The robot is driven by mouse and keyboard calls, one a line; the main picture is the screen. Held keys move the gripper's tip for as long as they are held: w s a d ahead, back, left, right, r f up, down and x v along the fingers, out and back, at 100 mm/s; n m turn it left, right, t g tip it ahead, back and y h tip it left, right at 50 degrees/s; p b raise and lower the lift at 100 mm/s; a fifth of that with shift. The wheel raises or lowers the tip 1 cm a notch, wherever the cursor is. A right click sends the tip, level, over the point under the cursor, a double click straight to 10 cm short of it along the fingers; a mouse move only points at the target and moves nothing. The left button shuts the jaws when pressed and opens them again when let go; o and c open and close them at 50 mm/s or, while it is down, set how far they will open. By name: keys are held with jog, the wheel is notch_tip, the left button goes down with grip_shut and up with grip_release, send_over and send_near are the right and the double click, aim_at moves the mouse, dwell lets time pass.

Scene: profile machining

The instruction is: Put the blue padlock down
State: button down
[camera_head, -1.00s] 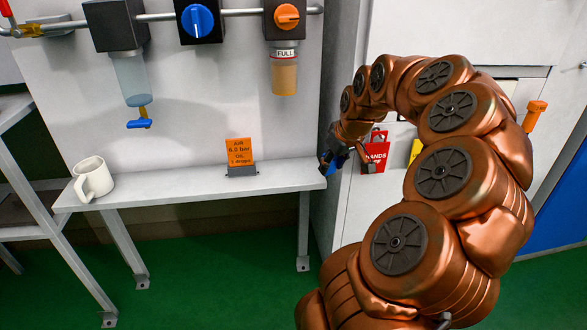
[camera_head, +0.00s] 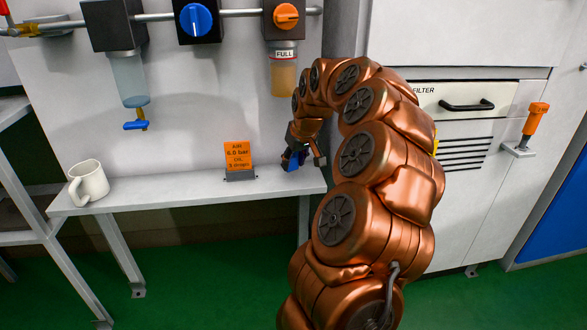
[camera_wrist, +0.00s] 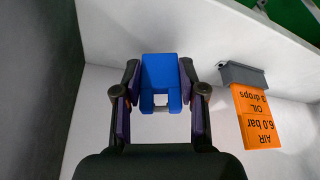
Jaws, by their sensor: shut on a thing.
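The blue padlock (camera_wrist: 160,68) is held between the two fingers of my gripper (camera_wrist: 159,88) in the wrist view, its forked end towards my palm. In the head view my gripper (camera_head: 304,156) is over the right end of the grey shelf (camera_head: 215,188), and the padlock (camera_head: 290,162) shows as a small dark blue patch beside it. It is close to the shelf top; I cannot tell whether it touches.
An orange sign (camera_head: 237,154) in a grey holder stands left of my gripper; it also shows in the wrist view (camera_wrist: 258,118). A white mug (camera_head: 90,180) stands at the shelf's left end. Shelf between mug and sign is bare. A white cabinet (camera_head: 470,190) stands right.

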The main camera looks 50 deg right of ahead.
jog(key=shift+f, duration=0.8)
jog(key=shift+f, duration=0.15)
jog(key=c, duration=0.7)
grip_release()
jog(key=shift+o, duration=0.2)
